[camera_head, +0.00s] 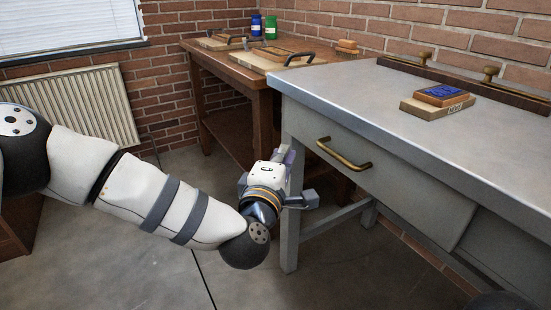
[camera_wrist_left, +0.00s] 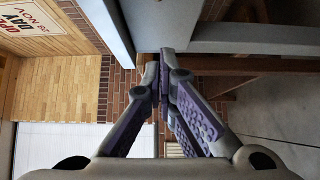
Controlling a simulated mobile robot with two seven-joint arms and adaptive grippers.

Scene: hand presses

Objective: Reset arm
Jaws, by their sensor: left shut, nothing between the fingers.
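My left arm (camera_head: 165,200) reaches in from the left. My left gripper (camera_head: 287,158) is beside the front left leg of the grey metal table (camera_head: 288,222), below the tabletop's edge. In the left wrist view the purple-padded fingers (camera_wrist_left: 166,56) come together at the tips with nothing between them. The grey table leg shows close by in that view (camera_wrist_left: 113,28); I cannot tell whether the gripper touches it. My right gripper is not in view.
The metal table has a drawer with a brass handle (camera_head: 343,154). On top lie a wooden block with a blue plate (camera_head: 441,93) and a dark rail with brass knobs (camera_head: 455,80). A wooden table (camera_head: 262,92) with hand presses stands behind. A radiator (camera_head: 75,108) is at the left.

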